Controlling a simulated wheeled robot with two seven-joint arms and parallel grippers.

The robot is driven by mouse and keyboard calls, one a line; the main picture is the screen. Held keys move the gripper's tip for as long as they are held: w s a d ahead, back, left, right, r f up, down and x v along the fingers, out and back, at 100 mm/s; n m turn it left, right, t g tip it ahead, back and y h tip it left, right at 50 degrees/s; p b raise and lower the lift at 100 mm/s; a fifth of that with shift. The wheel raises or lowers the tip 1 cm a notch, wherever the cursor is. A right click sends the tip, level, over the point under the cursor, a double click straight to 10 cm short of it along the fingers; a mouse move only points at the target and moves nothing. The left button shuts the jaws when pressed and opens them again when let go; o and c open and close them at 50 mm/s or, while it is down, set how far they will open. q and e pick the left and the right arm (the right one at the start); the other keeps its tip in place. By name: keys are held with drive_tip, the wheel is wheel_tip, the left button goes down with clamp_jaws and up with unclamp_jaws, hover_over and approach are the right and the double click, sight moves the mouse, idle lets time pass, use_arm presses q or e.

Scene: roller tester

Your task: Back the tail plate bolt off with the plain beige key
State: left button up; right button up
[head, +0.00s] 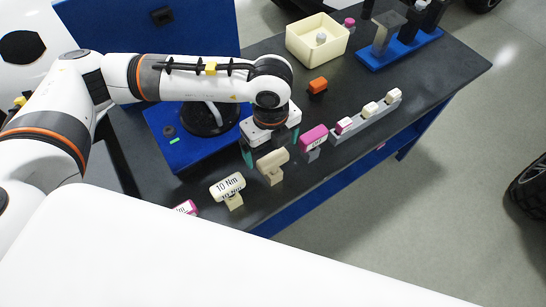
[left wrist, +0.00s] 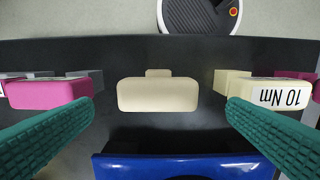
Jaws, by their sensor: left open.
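The plain beige key (head: 272,160) stands at the bench's front edge, its handle blank. In the left wrist view the beige key (left wrist: 158,95) lies between and beyond the two green fingers, apart from both. My left gripper (head: 271,150) is open and empty, pointing down just behind the key. In the left wrist view its fingertips (left wrist: 160,108) are spread wide. The blue tester base (head: 180,150) with a black round part (head: 208,120) is partly hidden behind my left arm. I cannot make out the tail plate bolt. My right gripper is not in view.
A beige key marked 10 Nm (head: 228,185) and a pink key (head: 313,137) stand close on either side. An orange block (head: 318,85), a cream bin (head: 318,37) and a blue stand (head: 400,48) sit farther back.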

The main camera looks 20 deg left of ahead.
sight(273, 157)
use_arm(q)
drive_tip(key=f, duration=0.1)
drive_tip(key=f+p, duration=0.1)
drive_tip(key=f, duration=0.1)
drive_tip(key=shift+d+f, duration=0.2)
drive_tip(key=shift+f, duration=0.65)
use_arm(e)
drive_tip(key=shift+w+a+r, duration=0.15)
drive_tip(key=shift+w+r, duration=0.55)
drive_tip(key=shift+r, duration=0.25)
use_arm(q)
drive_tip(key=shift+c, duration=1)
drive_tip(key=c, duration=1)
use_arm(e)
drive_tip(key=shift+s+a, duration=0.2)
use_arm(q)
wheel_tip(273, 157, up, 10)
drive_tip(key=shift+r+b, duration=0.1)
drive_tip(key=shift+b, duration=0.7)
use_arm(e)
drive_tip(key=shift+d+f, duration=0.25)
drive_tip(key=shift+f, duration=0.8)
